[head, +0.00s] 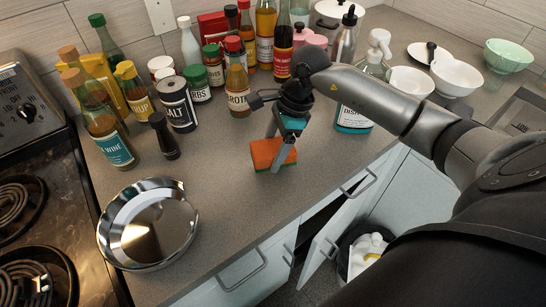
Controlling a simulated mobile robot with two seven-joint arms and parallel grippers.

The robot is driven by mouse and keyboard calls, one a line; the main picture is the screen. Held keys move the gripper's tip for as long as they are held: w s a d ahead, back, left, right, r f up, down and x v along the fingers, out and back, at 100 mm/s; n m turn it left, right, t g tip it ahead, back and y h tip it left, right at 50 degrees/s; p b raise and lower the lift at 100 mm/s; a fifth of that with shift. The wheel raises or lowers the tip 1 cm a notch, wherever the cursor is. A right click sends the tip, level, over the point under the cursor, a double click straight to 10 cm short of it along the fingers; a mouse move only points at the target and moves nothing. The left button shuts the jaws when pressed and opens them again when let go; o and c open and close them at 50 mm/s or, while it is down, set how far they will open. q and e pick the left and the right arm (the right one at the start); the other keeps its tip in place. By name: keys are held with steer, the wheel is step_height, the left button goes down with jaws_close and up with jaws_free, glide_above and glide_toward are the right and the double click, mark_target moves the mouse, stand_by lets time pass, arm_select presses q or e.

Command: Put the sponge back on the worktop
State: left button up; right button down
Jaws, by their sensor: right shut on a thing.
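The sponge (266,154) is orange with a green layer and is at the front part of the grey worktop (235,205). My right gripper (281,160) reaches down from the right with its fingers around the sponge, shut on it. The sponge is at the worktop surface or just above it; I cannot tell whether it touches. Part of the sponge is hidden behind a finger. My left gripper is not in view.
A shiny metal bowl (150,225) stands at the left, beside the coil stove (35,200). Bottles, a salt tin (177,104) and jars crowd the back. A soap bottle (354,119) stands right of the gripper. A cabinet door (325,240) is open below the front edge.

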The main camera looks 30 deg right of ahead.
steer(key=shift+f, duration=1.5)
steer(key=shift+f, duration=0.1)
jaws_free()
steer(key=v, duration=1.2)
